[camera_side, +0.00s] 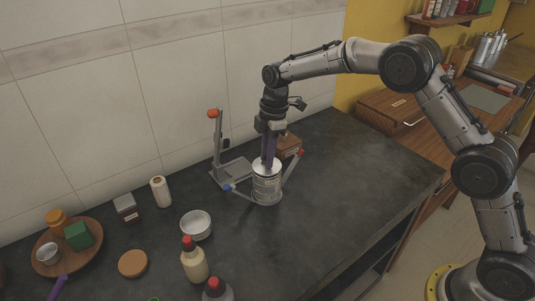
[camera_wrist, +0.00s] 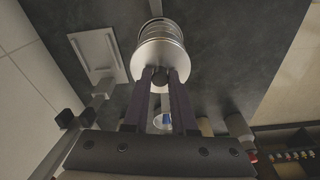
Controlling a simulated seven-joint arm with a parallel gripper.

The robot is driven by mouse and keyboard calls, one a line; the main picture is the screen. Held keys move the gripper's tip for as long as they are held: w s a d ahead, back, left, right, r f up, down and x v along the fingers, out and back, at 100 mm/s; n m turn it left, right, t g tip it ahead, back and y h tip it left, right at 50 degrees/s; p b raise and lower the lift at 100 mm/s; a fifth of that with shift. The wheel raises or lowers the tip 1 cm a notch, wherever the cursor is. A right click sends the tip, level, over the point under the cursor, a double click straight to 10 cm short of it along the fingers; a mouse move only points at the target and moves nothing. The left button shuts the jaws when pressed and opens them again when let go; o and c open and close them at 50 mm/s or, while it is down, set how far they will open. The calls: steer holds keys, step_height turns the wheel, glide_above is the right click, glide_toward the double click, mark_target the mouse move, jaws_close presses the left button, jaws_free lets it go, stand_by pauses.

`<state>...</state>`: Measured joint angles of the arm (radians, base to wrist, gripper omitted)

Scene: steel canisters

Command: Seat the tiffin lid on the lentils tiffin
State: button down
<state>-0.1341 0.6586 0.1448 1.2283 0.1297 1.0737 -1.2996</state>
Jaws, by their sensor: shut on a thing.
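The lentils tiffin (camera_side: 267,188) is a steel canister with a printed label, standing upright on the dark counter. Its ribbed side also shows in the wrist view (camera_wrist: 160,27). The tiffin lid (camera_wrist: 153,53) is a pale round disc with a dark knob (camera_wrist: 160,77), and shows as a bright top in the side view (camera_side: 261,164). My gripper (camera_wrist: 160,80) is shut on the lid's knob and points down over the tiffin. The lid lies over the tiffin's mouth; I cannot tell whether it is fully down, as the seam is too small to see.
A grey stand (camera_side: 217,150) with an orange top is behind left of the tiffin. Arms with blue (camera_side: 227,187) and red (camera_side: 300,153) tips flank it. A white bowl (camera_side: 196,226), bottle (camera_side: 194,263) and wooden tray (camera_side: 88,258) are left. The counter at right is clear.

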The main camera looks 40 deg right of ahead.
steer(key=shift+f, duration=0.45)
stand_by(0.4)
steer(key=shift+c, duration=1.6)
jaws_free()
steer(key=shift+r, duration=0.15)
steer(key=shift+r, duration=2.9)
steer(key=shift+r, duration=0.1)
